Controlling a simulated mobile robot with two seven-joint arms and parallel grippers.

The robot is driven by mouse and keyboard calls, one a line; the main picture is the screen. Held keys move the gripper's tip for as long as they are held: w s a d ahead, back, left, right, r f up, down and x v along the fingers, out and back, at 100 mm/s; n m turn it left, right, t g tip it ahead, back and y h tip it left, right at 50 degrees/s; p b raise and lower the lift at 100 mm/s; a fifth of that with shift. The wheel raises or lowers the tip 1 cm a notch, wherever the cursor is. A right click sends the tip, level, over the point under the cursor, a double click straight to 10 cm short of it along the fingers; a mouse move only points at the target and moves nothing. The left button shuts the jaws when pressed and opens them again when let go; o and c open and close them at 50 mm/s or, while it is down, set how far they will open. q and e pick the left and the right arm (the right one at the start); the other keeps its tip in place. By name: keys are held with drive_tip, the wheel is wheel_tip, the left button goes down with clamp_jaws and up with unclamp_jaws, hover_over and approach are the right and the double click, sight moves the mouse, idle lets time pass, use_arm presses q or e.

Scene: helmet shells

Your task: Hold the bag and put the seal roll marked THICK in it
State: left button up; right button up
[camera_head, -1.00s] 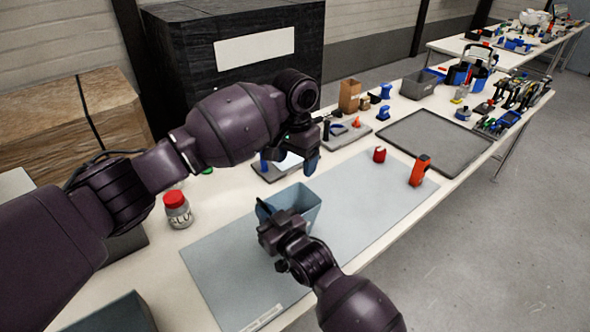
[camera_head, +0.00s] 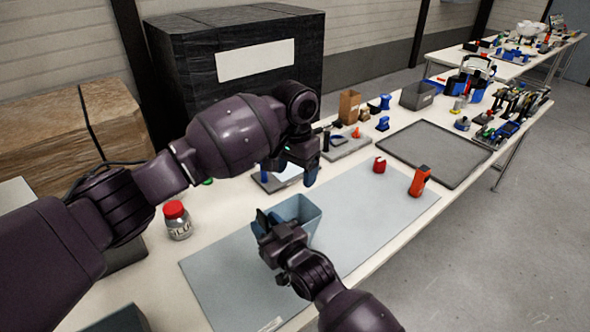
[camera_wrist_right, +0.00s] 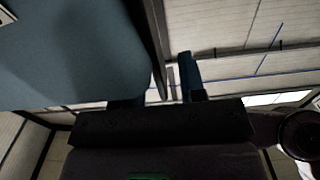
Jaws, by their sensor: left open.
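The bag (camera_head: 303,208), an open-topped blue-grey container, stands upright on the grey mat. My right gripper (camera_head: 268,222) is at its near left side, at the rim. In the right wrist view, a blue-grey surface (camera_wrist_right: 70,55), apparently the bag, fills the upper left and hides part of one finger; the other finger (camera_wrist_right: 189,75) shows beside it. Whether the jaws are closed on the wall is unclear. My left gripper (camera_head: 297,168) is open and empty, above and behind the bag. A small red item (camera_head: 379,166) and an orange item (camera_head: 420,181) stand on the mat; no THICK marking is legible.
A red-lidded jar (camera_head: 177,221) stands left of the mat (camera_head: 225,275). A dark empty tray (camera_head: 435,150) lies at the right. Behind are a brown box (camera_head: 348,107), a grey bin (camera_head: 418,95) and small blue items. The mat's right half is mostly clear.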

drive_tip(key=p+v, duration=0.3)
drive_tip(key=v, duration=1.5)
drive_tip(key=shift+s+d, duration=0.2)
drive_tip(key=shift+s, duration=0.05)
